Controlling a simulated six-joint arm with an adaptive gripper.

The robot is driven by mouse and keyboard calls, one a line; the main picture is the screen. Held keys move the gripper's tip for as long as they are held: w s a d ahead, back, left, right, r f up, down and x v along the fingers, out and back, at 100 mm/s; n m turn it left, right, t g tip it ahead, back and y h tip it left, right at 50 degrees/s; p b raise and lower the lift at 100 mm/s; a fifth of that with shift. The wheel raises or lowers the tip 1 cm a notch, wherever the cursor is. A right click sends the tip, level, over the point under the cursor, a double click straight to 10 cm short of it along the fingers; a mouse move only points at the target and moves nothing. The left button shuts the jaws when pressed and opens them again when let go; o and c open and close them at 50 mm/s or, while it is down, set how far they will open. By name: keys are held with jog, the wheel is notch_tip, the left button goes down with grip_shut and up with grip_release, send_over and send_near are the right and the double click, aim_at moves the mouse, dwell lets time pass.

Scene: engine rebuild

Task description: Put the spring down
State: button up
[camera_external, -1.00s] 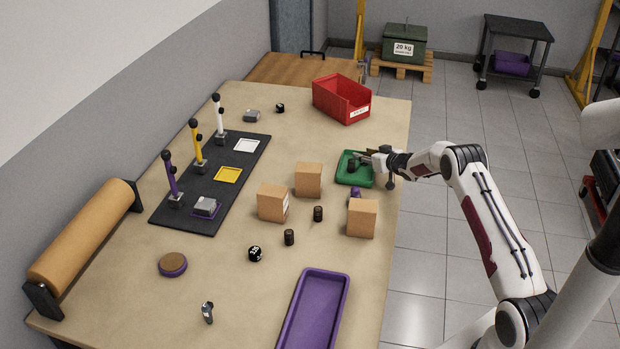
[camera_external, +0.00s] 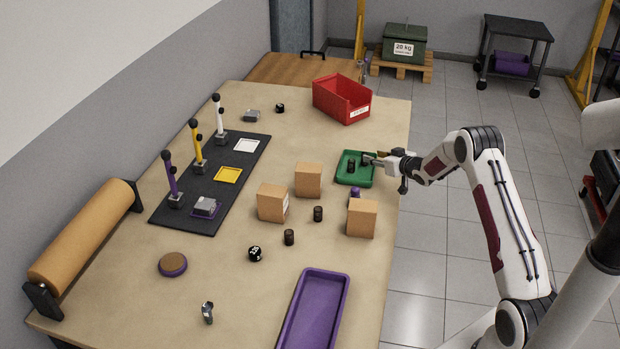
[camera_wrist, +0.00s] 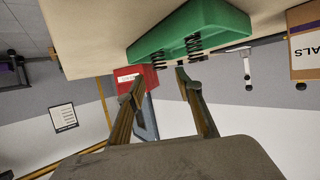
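The green tray (camera_external: 345,180) lies near the table's right edge. A dark spring (camera_external: 351,167) stands in it. The wrist view is upside down and shows the same green tray (camera_wrist: 215,14) with two dark coil springs, one at its left side (camera_wrist: 158,60) and one in the middle (camera_wrist: 193,43). My gripper (camera_external: 370,159) is at the tray's right side. In the wrist view my gripper (camera_wrist: 158,78) has its fingers apart with nothing held between them, and the springs are beyond the fingertips.
Cardboard boxes (camera_external: 308,180) stand left of the tray, and another box (camera_external: 362,219) stands in front of it. A small purple item (camera_external: 355,193) is close to the tray. A red bin (camera_external: 338,104) is behind. Two dark cylinders (camera_external: 318,213) (camera_external: 289,237) stand on the table.

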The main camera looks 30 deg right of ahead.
jog(key=shift+v, duration=2.4)
jog(key=shift+r, duration=0.1)
jog(key=s+a+r+g+h, duration=0.1)
jog(key=s+a+r, duration=0.2)
jog(key=s+r, duration=0.35)
jog(key=s+a+r+g, duration=0.25)
jog(key=s+r, duration=0.25)
jog(key=r, duration=0.3)
jog(key=s+a+r+h, duration=0.1)
jog(key=s+a+r, duration=0.35)
jog(key=r, duration=0.25)
jog(key=s+a+g, duration=0.1)
jog(key=s+a, duration=0.3)
jog(key=s, duration=0.8)
jog(key=s+a+g+y, duration=0.1)
jog(key=s+a, duration=0.4)
jog(key=s, duration=0.7)
jog(key=s+a+g+y, duration=0.1)
jog(key=s+a, duration=0.3)
jog(key=s, duration=0.8)
jog(key=shift+s+a+g, duration=0.15)
jog(key=shift+a+g, duration=0.15)
jog(key=shift+g, duration=0.45)
